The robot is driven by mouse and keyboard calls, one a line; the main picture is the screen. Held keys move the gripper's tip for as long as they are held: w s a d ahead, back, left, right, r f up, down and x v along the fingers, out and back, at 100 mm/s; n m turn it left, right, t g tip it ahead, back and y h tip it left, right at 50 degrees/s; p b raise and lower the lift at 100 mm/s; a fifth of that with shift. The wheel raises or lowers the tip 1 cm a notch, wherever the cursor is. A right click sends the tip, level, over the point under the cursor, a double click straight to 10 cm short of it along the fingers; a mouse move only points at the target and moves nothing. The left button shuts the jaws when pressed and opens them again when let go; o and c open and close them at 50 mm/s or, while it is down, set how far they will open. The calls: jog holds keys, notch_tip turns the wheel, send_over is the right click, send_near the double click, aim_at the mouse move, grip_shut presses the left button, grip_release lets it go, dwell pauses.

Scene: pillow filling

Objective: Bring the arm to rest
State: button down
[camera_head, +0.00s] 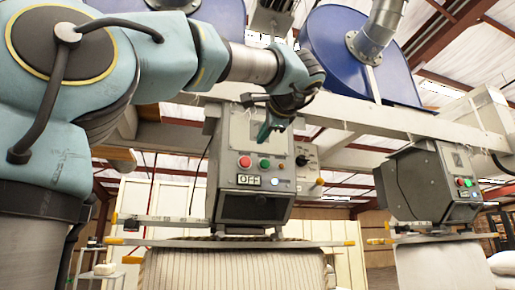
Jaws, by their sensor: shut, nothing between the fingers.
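My arm reaches in from the left and bends down at the wrist. My gripper (265,132) is small and dark in this view, shut and empty. It appears in front of the upper part of a grey control box (222,150). From this one view I cannot tell whether it touches the box. The box carries a red button (245,162), a green button (265,164), a small blue light (274,182) and a label reading OFF (249,180). The buttons lie below the gripper in the picture.
A striped pillow cover (235,268) hangs under the box, by bars with orange ends. A second control box (415,185) with a pale cover (442,268) below stands at the right. A long beam (350,115) and blue drums (345,45) are above.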

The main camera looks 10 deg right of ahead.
jog(key=shift+s+d+r, duration=0.1)
jog(key=shift+s+r, duration=0.05)
jog(key=shift+s, duration=0.55)
jog(key=w+f+g, duration=0.2)
jog(key=w+f, duration=0.2)
jog(key=f, duration=0.7)
jog(key=w+f+g, duration=0.3)
jog(key=w+f, duration=0.1)
jog(key=f, duration=0.7)
jog(key=a+f+n+g, duration=0.2)
jog(key=a+f, duration=0.1)
jog(key=f, duration=0.6)
jog(key=a+f+n+g, duration=0.1)
jog(key=a+f+g, duration=0.1)
jog(key=f, duration=0.7)
jog(key=s+a+f+n+g+h, duration=0.1)
jog(key=s+a+f+n, duration=0.3)
jog(key=f, duration=0.4)
jog(key=s+a+f+n+g, duration=0.3)
jog(key=s+a+f+n, duration=0.1)
jog(key=f, duration=0.5)
jog(key=s+a+f+n+g+h, duration=0.1)
jog(key=s+a+f+n, duration=0.3)
jog(key=f, duration=0.5)
jog(key=shift+s+a+f+g+h, duration=0.3)
jog(key=shift+s+a+g, duration=0.2)
jog(key=shift+s+a, duration=0.65)
